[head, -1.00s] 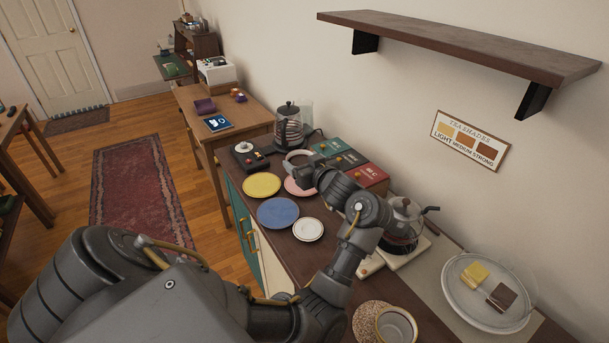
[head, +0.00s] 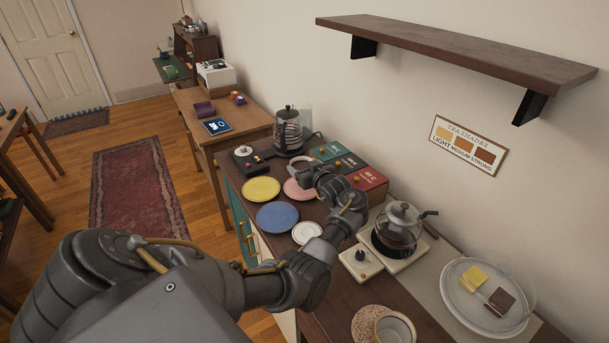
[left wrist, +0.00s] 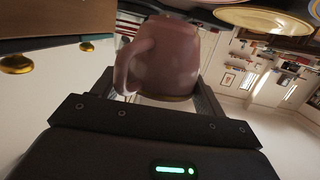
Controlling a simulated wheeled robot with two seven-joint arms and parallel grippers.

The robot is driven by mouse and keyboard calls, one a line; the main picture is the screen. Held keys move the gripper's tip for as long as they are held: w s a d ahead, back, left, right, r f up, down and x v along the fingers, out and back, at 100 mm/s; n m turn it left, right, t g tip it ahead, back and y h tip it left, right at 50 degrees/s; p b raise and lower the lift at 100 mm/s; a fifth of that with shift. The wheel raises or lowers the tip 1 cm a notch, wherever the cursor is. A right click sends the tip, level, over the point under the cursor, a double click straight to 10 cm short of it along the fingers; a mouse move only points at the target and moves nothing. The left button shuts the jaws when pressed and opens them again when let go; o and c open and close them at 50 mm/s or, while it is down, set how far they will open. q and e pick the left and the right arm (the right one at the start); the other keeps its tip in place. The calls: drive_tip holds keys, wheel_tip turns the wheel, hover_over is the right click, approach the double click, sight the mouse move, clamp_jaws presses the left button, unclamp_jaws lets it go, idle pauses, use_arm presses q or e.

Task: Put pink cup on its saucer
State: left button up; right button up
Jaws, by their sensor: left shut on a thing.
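The pink cup (left wrist: 172,55) fills the middle of the left wrist view, between the two fingers of my left gripper (left wrist: 155,88), which is shut on it. Its handle sticks out to the left there. In the head view, my left gripper (head: 309,180) is over the pink saucer (head: 294,191), and the cup (head: 301,163) shows only in part behind it. The saucer's far side is hidden by the gripper and cup. I cannot tell whether the cup touches the saucer.
A yellow plate (head: 261,189), a blue plate (head: 277,216) and a small white saucer (head: 306,232) lie close by on the counter. Boxes (head: 368,179) stand behind the gripper. A glass teapot (head: 398,231) stands to the right. A kettle (head: 288,135) is at the back.

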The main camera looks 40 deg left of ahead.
use_arm(q)
drive_tip(key=shift+f, duration=0.45)
wheel_tip(320, 180, down, 2)
drive_tip(key=shift+w+a+p, duration=0.1)
drive_tip(key=shift+p, duration=0.35)
drive_tip(key=shift+f, duration=0.2)
drive_tip(key=shift+f, duration=0.1)
drive_tip(key=shift+f, duration=0.15)
drive_tip(key=o, duration=1.1)
drive_tip(key=shift+c, duration=0.2)
